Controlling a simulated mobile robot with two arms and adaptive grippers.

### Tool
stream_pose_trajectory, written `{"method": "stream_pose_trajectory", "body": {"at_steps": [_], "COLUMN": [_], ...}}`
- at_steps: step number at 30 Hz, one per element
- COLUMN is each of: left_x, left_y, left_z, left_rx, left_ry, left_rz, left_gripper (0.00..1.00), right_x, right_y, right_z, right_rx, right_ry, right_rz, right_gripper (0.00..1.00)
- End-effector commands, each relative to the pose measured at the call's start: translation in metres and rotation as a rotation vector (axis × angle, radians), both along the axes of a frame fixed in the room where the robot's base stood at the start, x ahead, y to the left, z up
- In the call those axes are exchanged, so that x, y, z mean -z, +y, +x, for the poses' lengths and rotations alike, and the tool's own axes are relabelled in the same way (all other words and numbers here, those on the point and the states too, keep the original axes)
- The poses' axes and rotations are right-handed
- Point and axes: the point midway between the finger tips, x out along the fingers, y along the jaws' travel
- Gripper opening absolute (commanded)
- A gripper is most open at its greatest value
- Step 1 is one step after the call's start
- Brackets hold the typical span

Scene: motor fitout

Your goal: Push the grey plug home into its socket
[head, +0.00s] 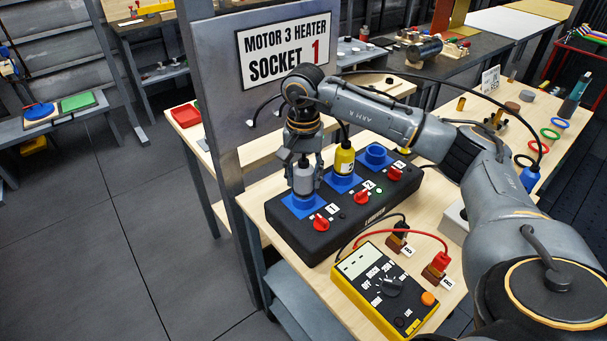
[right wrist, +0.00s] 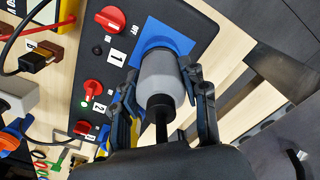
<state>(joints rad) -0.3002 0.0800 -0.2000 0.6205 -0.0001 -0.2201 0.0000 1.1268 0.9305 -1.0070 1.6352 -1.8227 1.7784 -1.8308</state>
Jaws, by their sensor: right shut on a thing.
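The grey plug (head: 303,181) stands upright at the blue socket (head: 303,208) marked 1, at the left end of the black socket box (head: 328,236). My right gripper (head: 304,166) comes from above and is shut on the plug. In the right wrist view the grey plug (right wrist: 162,74) sits between the two fingers, its black cable end towards the camera. The blue socket plate (right wrist: 176,36) shows behind it. The plug's lower end is hidden, so I cannot tell how deep it sits. My left gripper is not in view.
A yellow plug (head: 344,160) stands in socket 2, close beside my gripper. Socket 3 (head: 376,156) is empty. Red knobs (head: 321,222) line the box front. A yellow meter (head: 384,291) with leads lies in front. The sign panel (head: 225,110) rises behind at the left.

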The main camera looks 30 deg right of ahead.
Motion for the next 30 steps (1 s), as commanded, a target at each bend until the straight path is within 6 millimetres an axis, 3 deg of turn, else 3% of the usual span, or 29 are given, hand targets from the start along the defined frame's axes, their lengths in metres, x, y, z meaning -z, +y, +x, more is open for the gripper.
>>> {"method": "stream_pose_trajectory", "body": {"at_steps": [11, 12, 15, 25, 30], "left_x": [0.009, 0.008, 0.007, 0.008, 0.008], "left_y": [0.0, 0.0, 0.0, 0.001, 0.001], "left_z": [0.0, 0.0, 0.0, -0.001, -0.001], "left_rx": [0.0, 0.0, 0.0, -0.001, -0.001], "left_ry": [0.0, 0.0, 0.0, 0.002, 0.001], "left_rz": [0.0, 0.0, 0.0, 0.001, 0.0], "left_gripper": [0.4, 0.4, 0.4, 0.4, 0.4], "right_x": [0.01, 0.009, 0.009, 0.008, -0.009], "right_y": [0.0, 0.0, 0.0, 0.0, 0.0], "right_z": [0.0, 0.0, 0.0, 0.0, 0.001], "right_rx": [0.0, 0.0, 0.0, 0.0, 0.0], "right_ry": [0.0, -0.001, 0.0, 0.0, -0.003], "right_rz": [0.0, -0.001, 0.0, 0.0, 0.0], "right_gripper": [0.07, 0.5, 0.7, 0.7, 0.7]}}
